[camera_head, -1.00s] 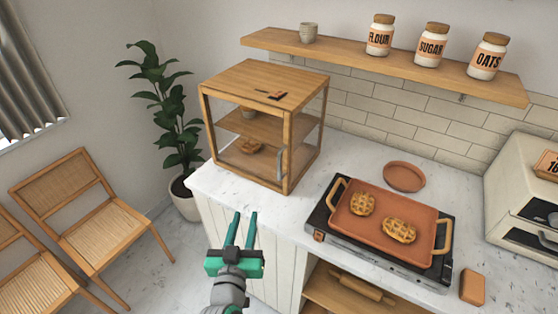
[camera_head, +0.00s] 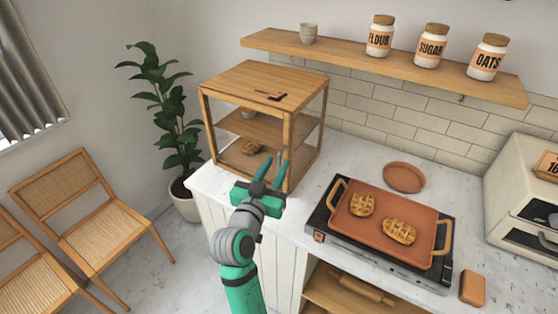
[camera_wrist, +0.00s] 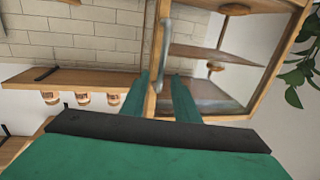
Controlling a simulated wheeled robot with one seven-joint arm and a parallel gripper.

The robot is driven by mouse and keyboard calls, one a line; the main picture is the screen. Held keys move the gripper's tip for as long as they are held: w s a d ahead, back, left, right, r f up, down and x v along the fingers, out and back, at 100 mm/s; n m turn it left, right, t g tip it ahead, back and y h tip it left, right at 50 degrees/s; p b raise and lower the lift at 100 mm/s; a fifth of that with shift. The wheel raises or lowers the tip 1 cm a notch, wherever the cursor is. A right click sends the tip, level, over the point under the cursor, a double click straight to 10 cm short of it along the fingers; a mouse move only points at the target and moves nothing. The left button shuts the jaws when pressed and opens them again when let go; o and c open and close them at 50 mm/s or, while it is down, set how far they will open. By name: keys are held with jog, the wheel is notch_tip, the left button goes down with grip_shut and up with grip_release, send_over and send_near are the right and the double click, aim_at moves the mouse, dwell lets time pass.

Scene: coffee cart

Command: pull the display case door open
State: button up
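The wooden display case (camera_head: 240,78) stands on the left end of the counter. My gripper (camera_head: 273,170) is in front of the door's right side and partly covers the door handle. In the wrist view, the grey vertical handle (camera_wrist: 164,50) runs down toward the space between my fingertips (camera_wrist: 161,78). The fingers are apart, one on each side of the handle's line. I cannot tell whether either touches it.
A griddle with an orange tray (camera_head: 378,228) and two waffles is right of the case. A round orange plate (camera_head: 404,177) lies behind it. A shelf (camera_head: 350,58) with jars hangs above. Open floor and chairs (camera_head: 68,185) lie at left.

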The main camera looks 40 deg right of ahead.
aim_at(278, 162)
jog(key=shift+x, duration=1.5)
grip_shut()
jog(key=shift+a, duration=0.15)
